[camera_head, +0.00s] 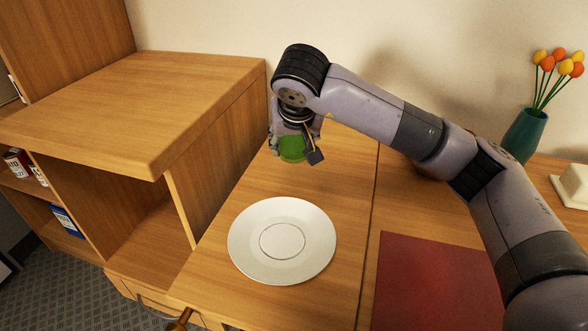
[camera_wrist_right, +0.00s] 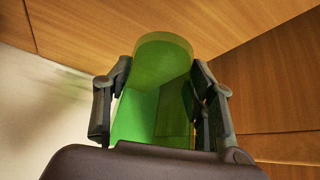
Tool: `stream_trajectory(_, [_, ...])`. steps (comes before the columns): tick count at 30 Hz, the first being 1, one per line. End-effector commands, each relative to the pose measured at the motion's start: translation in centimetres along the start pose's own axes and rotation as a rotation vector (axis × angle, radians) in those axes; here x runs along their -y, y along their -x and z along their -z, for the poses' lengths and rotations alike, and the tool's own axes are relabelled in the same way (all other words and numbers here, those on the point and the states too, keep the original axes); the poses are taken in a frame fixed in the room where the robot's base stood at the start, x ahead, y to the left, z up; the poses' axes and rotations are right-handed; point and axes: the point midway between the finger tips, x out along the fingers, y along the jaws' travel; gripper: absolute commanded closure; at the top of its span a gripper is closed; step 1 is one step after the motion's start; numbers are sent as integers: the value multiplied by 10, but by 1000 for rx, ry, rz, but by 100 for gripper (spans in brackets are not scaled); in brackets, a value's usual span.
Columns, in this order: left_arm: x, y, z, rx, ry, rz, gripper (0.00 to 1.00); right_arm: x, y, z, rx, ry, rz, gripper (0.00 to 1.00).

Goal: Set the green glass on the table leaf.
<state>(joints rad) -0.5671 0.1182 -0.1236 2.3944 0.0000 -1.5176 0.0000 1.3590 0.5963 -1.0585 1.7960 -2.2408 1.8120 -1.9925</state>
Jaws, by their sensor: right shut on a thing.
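The green glass (camera_head: 292,149) is in my right gripper (camera_head: 294,140), over the back of the table leaf (camera_head: 215,246). In the right wrist view the glass (camera_wrist_right: 155,95) stands between the two fingers of the right gripper (camera_wrist_right: 162,105), which are shut on it from both sides. In the head view the gripper and wrist hide the upper part of the glass. I cannot tell whether its base touches the wood. My left gripper is not in view.
A white plate (camera_head: 316,257) lies on the leaf in front of the glass. A wooden cabinet (camera_head: 120,95) stands to the left. Right of the seam are a red mat (camera_head: 440,280), a teal vase (camera_head: 523,135) with flowers and a white butter dish (camera_head: 573,185).

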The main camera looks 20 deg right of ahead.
Motion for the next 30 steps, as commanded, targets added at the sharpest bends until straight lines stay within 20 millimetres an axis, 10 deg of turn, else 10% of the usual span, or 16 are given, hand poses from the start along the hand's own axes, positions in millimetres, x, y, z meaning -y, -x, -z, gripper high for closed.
stream_trajectory(27, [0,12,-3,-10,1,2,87,1,-55,-35,-3,0,1,84])
stream_trajectory(28, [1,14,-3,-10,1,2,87,1,-54,-35,-1,0,1,47])
stream_trajectory(30, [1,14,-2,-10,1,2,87,1,-54,-35,-1,0,1,43])
